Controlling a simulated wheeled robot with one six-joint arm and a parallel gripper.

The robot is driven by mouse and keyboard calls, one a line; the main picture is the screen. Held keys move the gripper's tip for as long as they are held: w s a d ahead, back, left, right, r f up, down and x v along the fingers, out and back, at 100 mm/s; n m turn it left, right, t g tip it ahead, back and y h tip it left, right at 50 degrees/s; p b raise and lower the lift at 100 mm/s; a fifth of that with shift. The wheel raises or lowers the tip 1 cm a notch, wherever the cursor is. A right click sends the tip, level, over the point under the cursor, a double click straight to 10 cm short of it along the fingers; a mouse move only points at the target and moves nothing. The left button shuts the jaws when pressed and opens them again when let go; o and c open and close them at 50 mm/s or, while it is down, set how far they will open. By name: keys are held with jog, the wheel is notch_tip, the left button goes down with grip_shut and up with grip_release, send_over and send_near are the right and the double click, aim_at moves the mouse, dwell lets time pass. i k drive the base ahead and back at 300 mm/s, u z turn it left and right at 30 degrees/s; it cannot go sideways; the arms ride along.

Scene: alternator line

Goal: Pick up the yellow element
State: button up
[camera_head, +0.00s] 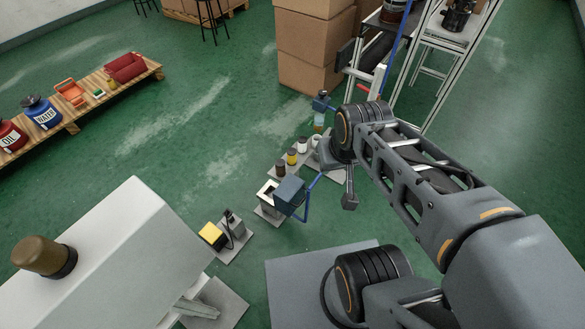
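A small dark-topped cylinder with a yellow band (292,157) stands in a short row on a light plate on the floor, near the picture's middle. A dark brown cylinder (280,168) stands in front of it and a white one (303,145) behind it. A yellow-topped box (212,236) sits on a separate plate at lower left of the row; I cannot tell which yellow thing is the element. My gripper (345,190) hangs just right of the row, apart from the yellow cylinder in the picture. One grey finger shows; the other is not clear, so its opening cannot be read.
A blue box with a blue handle (289,194) stands in front of the row. Cardboard boxes (305,50) and a metal frame stand behind. A low wooden pallet (72,116) with drums and a toolbox is at left. The green floor between is clear.

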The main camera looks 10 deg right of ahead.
aim_at(291, 152)
jog(key=u, duration=0.85)
jog(key=i, duration=0.95)
jog(key=z, duration=0.85)
